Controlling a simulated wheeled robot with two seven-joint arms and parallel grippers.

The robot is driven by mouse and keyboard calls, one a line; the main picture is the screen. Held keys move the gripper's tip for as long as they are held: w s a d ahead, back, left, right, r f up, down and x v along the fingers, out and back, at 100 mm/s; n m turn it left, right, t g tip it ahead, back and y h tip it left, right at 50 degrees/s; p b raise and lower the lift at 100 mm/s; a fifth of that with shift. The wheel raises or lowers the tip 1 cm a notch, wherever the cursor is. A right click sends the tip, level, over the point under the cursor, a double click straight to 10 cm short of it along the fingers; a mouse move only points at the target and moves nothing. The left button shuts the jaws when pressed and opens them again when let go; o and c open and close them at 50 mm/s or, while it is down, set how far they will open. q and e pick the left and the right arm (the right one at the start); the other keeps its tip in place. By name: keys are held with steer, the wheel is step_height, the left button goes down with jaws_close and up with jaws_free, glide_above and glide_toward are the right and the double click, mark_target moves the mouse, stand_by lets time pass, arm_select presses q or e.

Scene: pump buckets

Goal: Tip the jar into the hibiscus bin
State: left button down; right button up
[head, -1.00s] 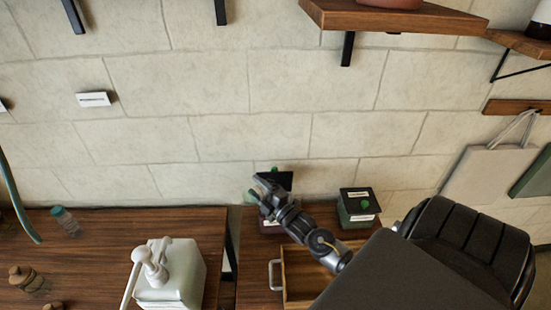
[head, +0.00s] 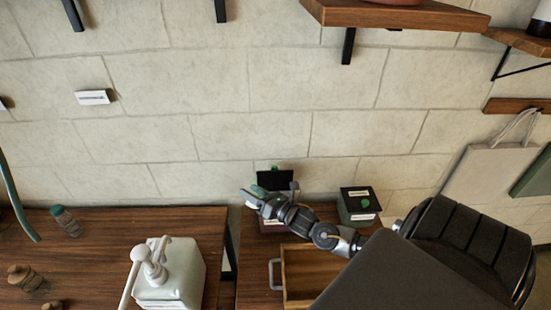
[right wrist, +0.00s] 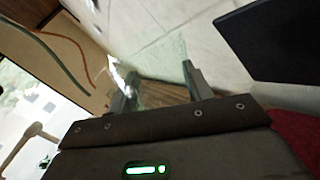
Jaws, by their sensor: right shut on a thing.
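My right gripper (head: 254,199) is over the left of two bins at the back of the right-hand counter. It is shut on a clear glass jar, which shows between the two fingers in the right wrist view (right wrist: 158,72). The jar looks tilted; its contents cannot be made out. The hibiscus bin (head: 270,228) seems to be this left bin, mostly hidden by my gripper. Its black lid (head: 274,180) stands up, open. In the right wrist view the dark lid (right wrist: 278,42) is at upper right, with a red surface (right wrist: 296,140) below it. My left gripper is not in view.
An open wooden drawer or tray (head: 300,272) lies in front. A white pump bucket (head: 172,275) and a small lidded jar (head: 66,221) are on the left counter.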

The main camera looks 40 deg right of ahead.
mark_target(253, 184)
steer(key=shift+r, duration=0.15)
step_height(253, 184, up, 4)
steer(key=p, duration=0.3)
steer(key=shift+p, duration=0.35)
steer(key=n, duration=0.3)
steer(key=shift+n+g+p, duration=0.3)
steer(key=shift+n+p, duration=0.05)
steer(key=shift+n, duration=0.05)
steer(key=shift+d+n, duration=0.1)
steer(key=shift+n, duration=0.9)
